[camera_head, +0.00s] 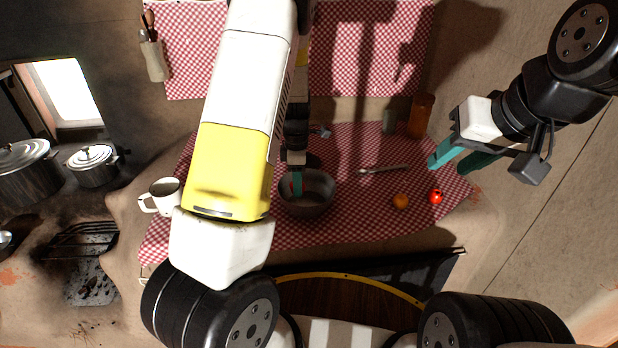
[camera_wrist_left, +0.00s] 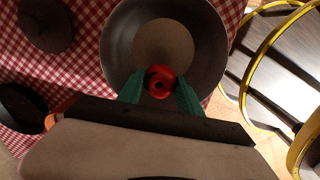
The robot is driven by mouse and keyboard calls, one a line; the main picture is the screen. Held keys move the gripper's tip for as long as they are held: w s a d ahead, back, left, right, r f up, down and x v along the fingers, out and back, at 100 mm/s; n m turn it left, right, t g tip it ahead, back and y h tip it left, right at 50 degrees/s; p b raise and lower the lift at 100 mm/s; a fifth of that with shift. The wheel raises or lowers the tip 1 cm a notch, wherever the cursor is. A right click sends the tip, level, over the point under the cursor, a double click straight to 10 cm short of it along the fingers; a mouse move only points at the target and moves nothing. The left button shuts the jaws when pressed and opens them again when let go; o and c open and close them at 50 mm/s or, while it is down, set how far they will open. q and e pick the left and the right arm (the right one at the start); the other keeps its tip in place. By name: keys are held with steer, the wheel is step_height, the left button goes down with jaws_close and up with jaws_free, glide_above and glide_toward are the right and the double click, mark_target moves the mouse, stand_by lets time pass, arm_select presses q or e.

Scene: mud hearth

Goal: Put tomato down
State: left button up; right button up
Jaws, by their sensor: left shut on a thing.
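My left gripper (camera_head: 296,186) points down over a grey metal bowl (camera_head: 318,207) on the checked cloth. In the left wrist view its teal fingers are shut on a red tomato (camera_wrist_left: 161,77), with the bowl (camera_wrist_left: 113,50) behind it. The tomato appears over the bowl's near part; whether it touches the bowl cannot be told. In the head view the tomato is mostly hidden by my arm and fingers. My right gripper (camera_head: 447,168) is open and empty, at the right side of the cloth.
A small red round item (camera_head: 436,197) and an orange fruit (camera_head: 400,201) lie right of the bowl. A spoon (camera_head: 384,169) lies behind them. A white mug (camera_head: 160,196) stands left, an amber bottle (camera_head: 420,116) back right. Cloth (camera_head: 350,228) around the bowl's front is clear.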

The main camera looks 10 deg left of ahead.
arm_select(q)
steer(key=shift+f, duration=2.25)
steer(key=shift+f, duration=0.15)
steer(key=o, duration=1.4)
steer(key=shift+c, duration=0.2)
